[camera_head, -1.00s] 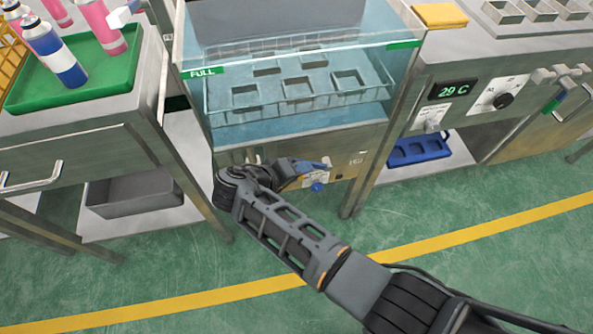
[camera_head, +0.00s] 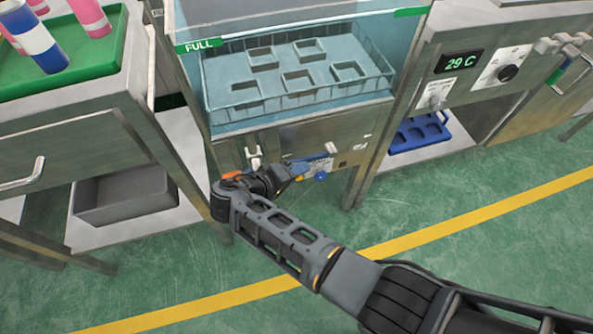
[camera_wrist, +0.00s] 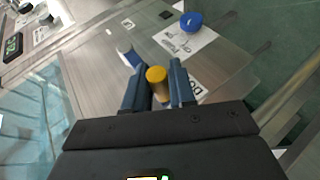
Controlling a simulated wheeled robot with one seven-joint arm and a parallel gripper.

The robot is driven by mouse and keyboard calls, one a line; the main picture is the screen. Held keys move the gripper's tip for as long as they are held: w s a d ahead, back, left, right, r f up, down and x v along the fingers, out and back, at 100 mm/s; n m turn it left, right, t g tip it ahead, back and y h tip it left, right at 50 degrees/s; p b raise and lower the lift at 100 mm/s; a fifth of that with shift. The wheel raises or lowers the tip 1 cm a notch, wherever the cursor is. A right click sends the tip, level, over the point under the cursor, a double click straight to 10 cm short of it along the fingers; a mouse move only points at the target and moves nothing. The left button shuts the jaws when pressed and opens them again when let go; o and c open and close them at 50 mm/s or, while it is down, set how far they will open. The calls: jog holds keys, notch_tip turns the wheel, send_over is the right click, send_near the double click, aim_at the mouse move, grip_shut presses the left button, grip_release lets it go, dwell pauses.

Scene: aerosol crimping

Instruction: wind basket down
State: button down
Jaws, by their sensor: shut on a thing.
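The wire basket (camera_head: 222,102), with several square pockets, sits level in the water of the glass-fronted tank (camera_head: 190,85) marked FULL. My gripper (camera_head: 298,170) is low at the tank's front panel. In the wrist view my gripper's blue fingers (camera_wrist: 158,92) are shut on a yellow crank grip (camera_wrist: 156,74), one finger on each side. A blue and white crank piece (camera_wrist: 130,57) shows just beyond the grip. The label by the crank is partly hidden; only "DO" reads clearly.
A blue round knob (camera_wrist: 190,21) is on the panel near the crank; it also shows in the head view (camera_head: 321,177). A grey bin (camera_head: 125,197) is on the left lower shelf, a blue tray (camera_head: 418,133) on the right one.

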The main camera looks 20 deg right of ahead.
jog(key=shift+f, duration=0.2)
jog(key=c, duration=1)
grip_release()
jog(key=shift+c, duration=0.2)
jog(key=shift+r, duration=0.1)
jog(key=v, duration=0.7)
jog(key=shift+a+r+p, duration=0.15)
jog(key=shift+a+p, duration=0.2)
jog(key=shift+s, duration=0.15)
